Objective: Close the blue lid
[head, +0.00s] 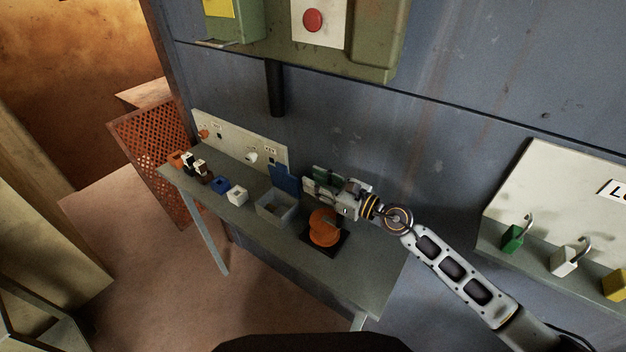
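The blue lid (285,178) stands raised, roughly upright, at the back edge of a small grey open box (267,211) on the bench. The inside of the box looks empty. My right gripper (309,184) is just to the right of the blue lid, above the bench. Its two fingers look spread apart with nothing seen between them, pointing left toward the lid. A small gap seems to separate the fingertips from the lid, but contact is hard to judge. My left gripper is not in view.
An orange round object (323,228) on a dark base stands right of the box, below my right gripper. Blue and white blocks (237,196) sit to its left. A pale panel (228,139) runs along the wall behind. The bench's front right (365,275) is clear.

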